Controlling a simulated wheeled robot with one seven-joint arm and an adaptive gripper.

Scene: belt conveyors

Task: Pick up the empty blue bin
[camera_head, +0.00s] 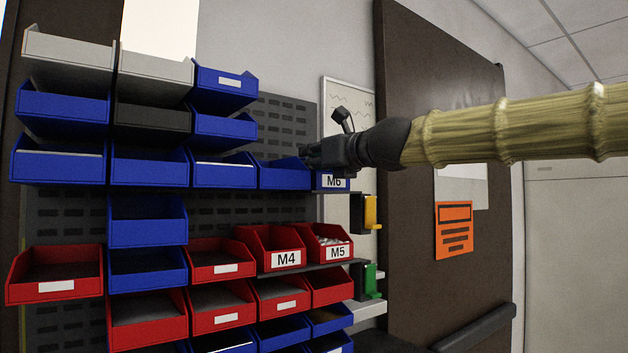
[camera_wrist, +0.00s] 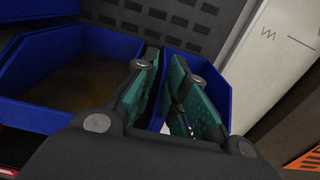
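A blue bin (camera_head: 284,177) hangs in the third row of the rack, just left of the blue bin labelled M6 (camera_head: 327,186). In the wrist view the left blue bin (camera_wrist: 30,112) shows a bare brownish floor and looks empty. The right blue bin (camera_wrist: 222,98) has small things low inside, partly hidden by a finger. My gripper (camera_head: 306,158) is at the tops of these two bins. In the wrist view my gripper's (camera_wrist: 166,98) green-padded fingers are apart, around the adjoining side walls. Whether they touch the walls I cannot tell.
Other blue, grey and black bins fill the rack at left. Red bins, including M4 (camera_head: 286,260) and M5 (camera_head: 337,253), sit below. A perforated panel (camera_head: 285,120) is behind. A dark door (camera_head: 430,80) stands at right, behind my arm.

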